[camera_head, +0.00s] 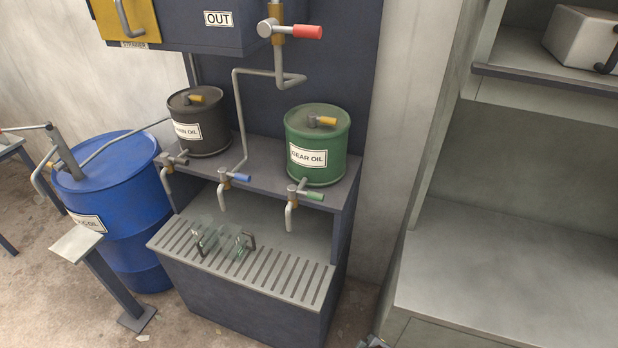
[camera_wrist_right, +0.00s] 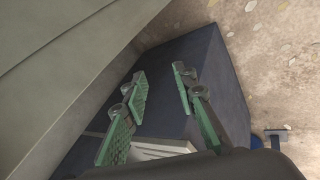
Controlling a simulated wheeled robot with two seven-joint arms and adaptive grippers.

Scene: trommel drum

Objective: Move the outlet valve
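The outlet valve (camera_head: 290,31) sits at the top of the head view, beside the OUT label (camera_head: 218,19). It has a red handle pointing right, a grey and brass body, and a pipe running down from it. My right gripper (camera_wrist_right: 160,86) is open and empty in the right wrist view, its green-padded fingers apart. It is low, beside the dark blue cabinet (camera_wrist_right: 213,58) and far below the valve. Only a small piece of it shows at the bottom edge of the head view (camera_head: 373,342). My left gripper is in neither view.
A black drum (camera_head: 199,130) and a green gear oil drum (camera_head: 318,150) stand on the shelf below the valve. Taps with blue and green handles hang over a slatted tray (camera_head: 170,240) holding glass mugs. A blue barrel (camera_head: 120,190) stands left; grey shelving (camera_head: 500,260) is right.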

